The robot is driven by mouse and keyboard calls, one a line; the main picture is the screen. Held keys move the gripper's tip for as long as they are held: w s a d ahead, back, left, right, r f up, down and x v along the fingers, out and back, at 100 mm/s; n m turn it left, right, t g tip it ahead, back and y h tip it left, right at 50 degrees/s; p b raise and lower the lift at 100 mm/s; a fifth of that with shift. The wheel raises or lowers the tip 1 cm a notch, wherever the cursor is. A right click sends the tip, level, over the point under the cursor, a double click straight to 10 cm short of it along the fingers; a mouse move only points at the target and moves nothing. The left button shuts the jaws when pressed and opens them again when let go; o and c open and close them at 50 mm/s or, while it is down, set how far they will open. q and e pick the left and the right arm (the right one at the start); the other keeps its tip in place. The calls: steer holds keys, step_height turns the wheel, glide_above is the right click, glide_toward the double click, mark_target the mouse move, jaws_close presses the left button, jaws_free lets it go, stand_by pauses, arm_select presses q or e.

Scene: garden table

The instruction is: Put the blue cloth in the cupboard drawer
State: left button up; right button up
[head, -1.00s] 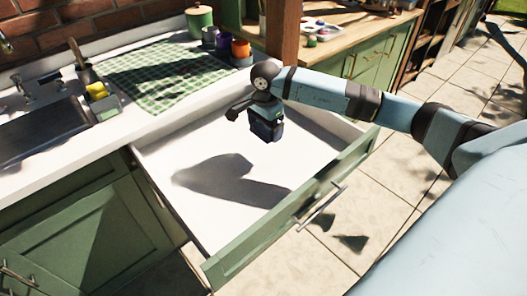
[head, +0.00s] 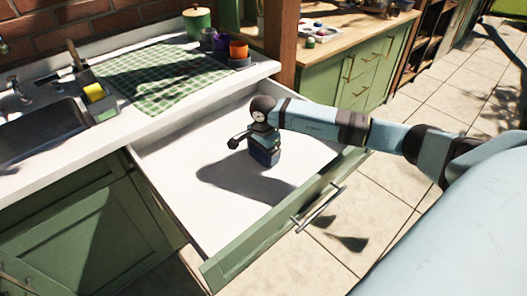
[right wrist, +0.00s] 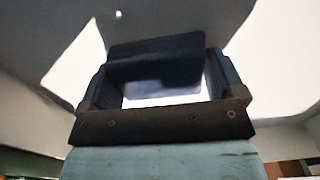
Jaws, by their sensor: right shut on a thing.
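The cupboard drawer (head: 239,253) is pulled open in the head view, with a green front and a white, bare inside. My right gripper (head: 265,158) reaches into the drawer space from the right and points down. It is shut on the blue cloth, a dark blue folded piece that shows between the two fingers in the right wrist view (right wrist: 155,66). In the head view the gripper hides most of the cloth. The gripper's shadow lies on the drawer floor close to it. My left gripper is out of view.
The white counter (head: 60,160) above the drawer bears a green checked towel (head: 160,78), a sink (head: 38,130), a caddy with a yellow sponge (head: 95,93), coloured cups (head: 238,50) and a green canister (head: 197,20). A wooden post (head: 284,40) stands behind the drawer.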

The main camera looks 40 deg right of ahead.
steer(key=o, duration=0.6)
steer(key=shift+f, duration=0.15)
steer(key=shift+o, duration=0.2)
step_height(320, 180, up, 12)
steer(key=p, duration=0.1)
steer(key=shift+r, duration=0.2)
steer(key=shift+f, duration=0.1)
